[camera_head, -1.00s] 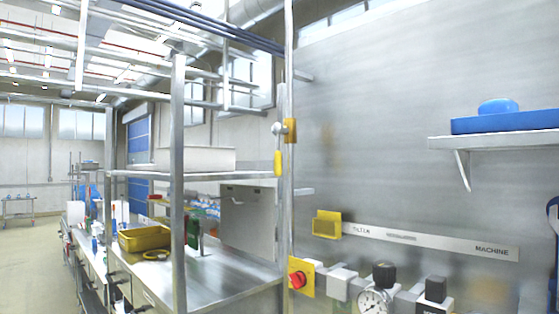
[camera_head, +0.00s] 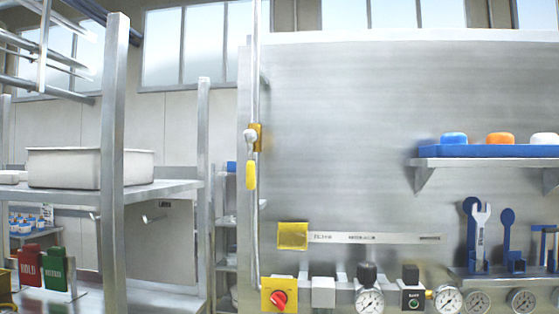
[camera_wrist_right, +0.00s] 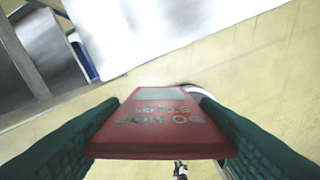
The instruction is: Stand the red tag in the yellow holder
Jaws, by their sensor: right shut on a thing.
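My right gripper (camera_wrist_right: 160,115) is shut on the red tag (camera_wrist_right: 158,138), with a dark green finger on each side of it in the right wrist view. The tag bears lettering that appears upside down and reads DO NOT START, with a pale panel at its far end. The yellow holder (camera_head: 292,236) is fixed to the steel machine panel in the head view, left of a label strip. It looks empty, though its inside is hard to see. Neither gripper shows in the head view.
A red switch on a yellow plate (camera_head: 279,297) and several gauges line the panel below. A shelf (camera_head: 488,163) with a blue tray and a tool rack (camera_head: 515,271) are at right. A red HOLD card (camera_head: 30,266) and a green card (camera_head: 55,268) stand at left.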

